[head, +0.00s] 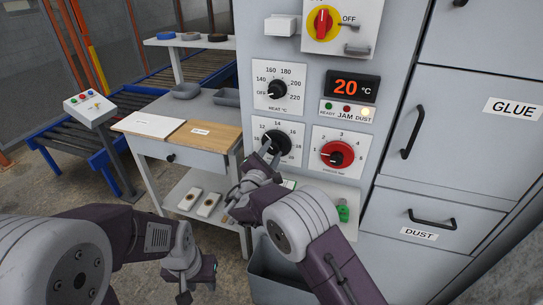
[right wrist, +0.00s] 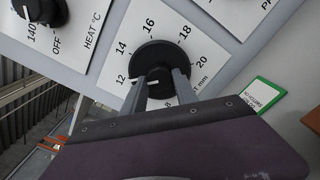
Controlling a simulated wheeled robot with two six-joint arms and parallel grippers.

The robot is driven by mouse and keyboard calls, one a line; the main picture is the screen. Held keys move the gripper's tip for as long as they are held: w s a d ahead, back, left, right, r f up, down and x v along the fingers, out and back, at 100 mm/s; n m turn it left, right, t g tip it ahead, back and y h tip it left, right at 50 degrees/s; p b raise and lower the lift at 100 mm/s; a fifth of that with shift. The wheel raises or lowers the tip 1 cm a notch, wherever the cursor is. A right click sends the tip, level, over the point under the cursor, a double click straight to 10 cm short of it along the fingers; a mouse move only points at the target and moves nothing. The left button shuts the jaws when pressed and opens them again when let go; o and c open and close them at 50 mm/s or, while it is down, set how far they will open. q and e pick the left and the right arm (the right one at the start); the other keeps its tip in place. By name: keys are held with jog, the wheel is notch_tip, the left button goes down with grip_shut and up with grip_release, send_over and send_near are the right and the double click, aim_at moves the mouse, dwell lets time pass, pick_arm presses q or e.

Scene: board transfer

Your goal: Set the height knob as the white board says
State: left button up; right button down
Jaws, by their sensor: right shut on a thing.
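The height knob (head: 276,143) is a black dial on a white plate marked in mm on the grey machine. It also shows in the right wrist view (right wrist: 158,54), with 12 to 20 around it. My right gripper (head: 267,158) is shut on this knob, one finger on each side. A pale mark shows low on the knob near 12, partly hidden by the fingers, so the exact setting is unclear. A white flat board (head: 148,124) lies on the side table; I see no readable writing on it. My left gripper (head: 198,279) hangs low, away from the machine, fingers apart and empty.
The heat knob (head: 278,89) is above and the red knob (head: 337,154) is to the right. A display (head: 352,87) reads 20 °C. A wooden board (head: 204,135) lies on the table. A grey bin (head: 270,285) stands below the panel.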

dwell(0.3)
jog(key=c, duration=0.9)
grip_release()
jog(key=shift+c, duration=0.2)
jog(key=b+v, duration=0.2)
jog(key=v, duration=0.6)
jog(key=shift+a, duration=0.1)
jog(key=shift+s+a, duration=0.1)
jog(key=shift+s, duration=0.45)
